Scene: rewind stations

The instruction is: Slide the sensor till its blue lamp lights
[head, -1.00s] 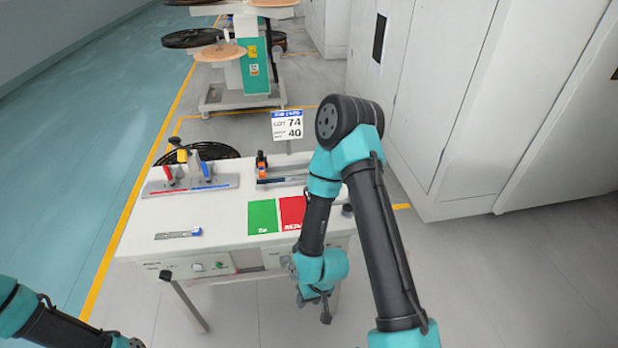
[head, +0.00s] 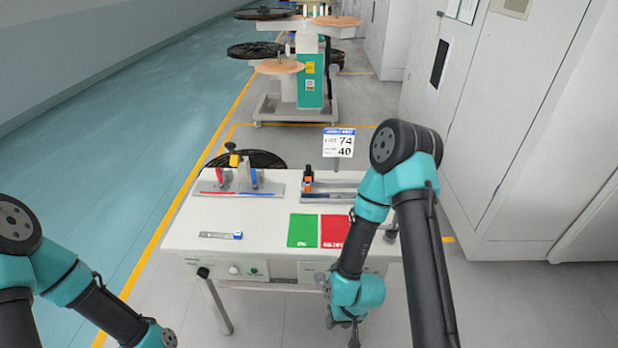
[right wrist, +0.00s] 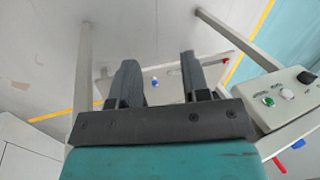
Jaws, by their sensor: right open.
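A small black and orange block (head: 308,180), which looks like the sensor, stands upright at the left end of a grey rail (head: 340,186) at the back right of the white table (head: 260,225). Its lamp is too small to make out. My right gripper (head: 343,328) hangs low in front of the table's front edge, well apart from the block. The right wrist view shows its two dark fingers (right wrist: 157,68) spread, with nothing between them. My left arm comes in at the lower left, and its gripper is out of the frame.
A grey fixture (head: 262,187) with red and blue handles stands at the back left. A green pad (head: 303,230) and a red pad (head: 335,231) lie at the front right, a ruler-like strip (head: 220,235) at the front left. A sign (head: 338,142) rises behind the rail.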

